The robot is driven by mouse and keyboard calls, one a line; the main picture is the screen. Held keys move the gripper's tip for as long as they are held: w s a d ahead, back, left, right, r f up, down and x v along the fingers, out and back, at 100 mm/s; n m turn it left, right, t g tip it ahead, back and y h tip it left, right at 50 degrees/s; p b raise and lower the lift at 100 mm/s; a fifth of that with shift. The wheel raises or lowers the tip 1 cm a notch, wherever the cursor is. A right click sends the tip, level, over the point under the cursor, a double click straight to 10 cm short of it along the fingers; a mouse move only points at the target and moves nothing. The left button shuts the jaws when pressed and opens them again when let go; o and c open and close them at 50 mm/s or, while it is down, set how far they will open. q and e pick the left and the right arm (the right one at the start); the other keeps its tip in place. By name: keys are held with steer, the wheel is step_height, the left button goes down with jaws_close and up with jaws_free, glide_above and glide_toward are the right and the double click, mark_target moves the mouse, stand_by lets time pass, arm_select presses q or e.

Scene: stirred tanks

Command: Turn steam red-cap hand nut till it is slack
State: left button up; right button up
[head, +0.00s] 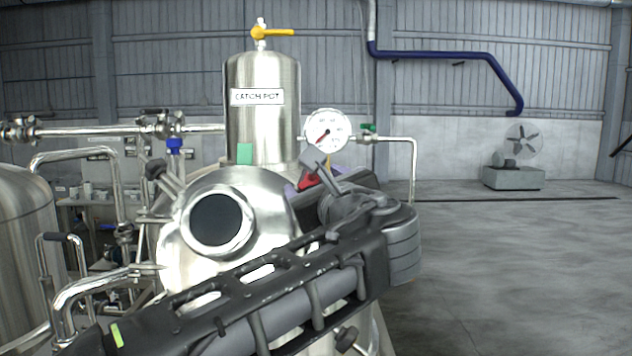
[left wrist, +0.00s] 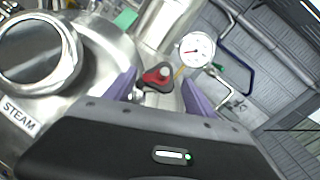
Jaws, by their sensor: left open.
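The red-cap hand nut (left wrist: 157,77) sits on the steel tank beside the round sight glass, between the two purple fingers of my left gripper (left wrist: 160,92) in the left wrist view. The fingers are open, one on each side of the nut, and I cannot tell whether either touches it. In the head view a bit of the red nut (head: 308,180) shows past my left gripper (head: 312,184), whose arm hides much of the tank front. A STEAM label (left wrist: 19,116) is on the tank below the sight glass. My right gripper is not in view.
Behind the nut stand the CATCH POT vessel (head: 262,115) and a pressure gauge (head: 326,131) with a green-handled valve (head: 369,128). Pipes and another tank (head: 22,250) crowd the left. The floor (head: 520,270) at the right is clear up to a fan (head: 520,145).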

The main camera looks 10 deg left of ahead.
arm_select(q)
steer(key=shift+c, duration=0.3)
steer(key=c, duration=1.3)
steer(key=shift+n+y, duration=0.3)
steer(key=shift+n, duration=0.1)
steer(key=n+g, duration=0.1)
steer(key=n, duration=0.1)
steer(key=n+g+y, duration=0.1)
steer(key=n, duration=0.1)
steer(key=shift+w+d+r+n+g+y, duration=0.2)
steer(key=shift+n+g+y, duration=0.1)
steer(key=shift+g, duration=0.1)
steer(key=shift+d+r+n+g, duration=0.15)
steer(key=shift+n+g, duration=0.85)
steer(key=shift+n, duration=1)
